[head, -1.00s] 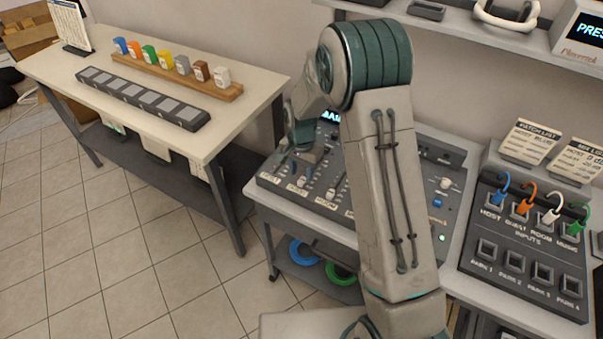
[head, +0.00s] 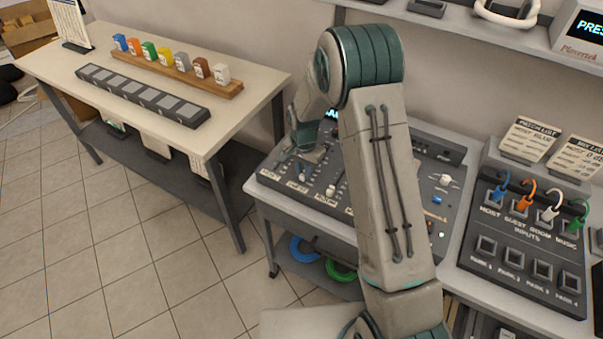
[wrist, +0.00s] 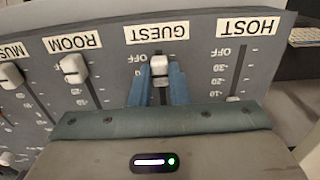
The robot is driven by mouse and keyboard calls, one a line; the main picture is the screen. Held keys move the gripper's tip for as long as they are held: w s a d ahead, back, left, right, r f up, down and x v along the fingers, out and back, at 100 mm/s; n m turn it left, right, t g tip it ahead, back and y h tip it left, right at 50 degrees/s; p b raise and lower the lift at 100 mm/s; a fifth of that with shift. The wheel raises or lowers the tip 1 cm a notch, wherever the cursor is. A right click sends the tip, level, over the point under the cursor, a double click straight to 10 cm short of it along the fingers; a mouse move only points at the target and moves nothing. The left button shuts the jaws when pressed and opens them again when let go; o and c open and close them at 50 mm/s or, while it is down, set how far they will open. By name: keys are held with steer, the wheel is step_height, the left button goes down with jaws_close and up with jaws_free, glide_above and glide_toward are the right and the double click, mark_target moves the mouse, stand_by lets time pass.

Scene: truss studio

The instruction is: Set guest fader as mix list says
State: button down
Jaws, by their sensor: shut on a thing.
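The guest fader (wrist: 160,68) is a pale cap on the mixing console, just below the upside-down GUEST label in the wrist view, near the OFF end of its scale. My gripper (wrist: 161,80) is shut on this cap, with one blue finger on each side. In the head view my gripper (head: 304,164) is over the console's left part, and the arm hides much of the console (head: 315,207). The mix list (head: 577,157) is a card at the far right; its text is cut off by the picture edge and its guest line is not readable.
The room fader (wrist: 73,66) is beside the guest fader, and the host slot (wrist: 236,80) is on its other side. A patch list (head: 530,138) and an input panel with coloured plugs (head: 525,250) stand right of the console. A side table (head: 60,68) is at left.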

steer(key=shift+w+d, duration=0.4)
steer(key=shift+w, duration=0.2)
steer(key=shift+w+d, duration=0.4)
steer(key=shift+w, duration=0.2)
steer(key=c, duration=1.4)
jaws_free()
steer(key=shift+o, duration=0.2)
steer(key=shift+r, duration=0.15)
step_height(320, 180, up, 14)
steer(key=b, duration=0.3)
steer(key=shift+f, duration=0.2)
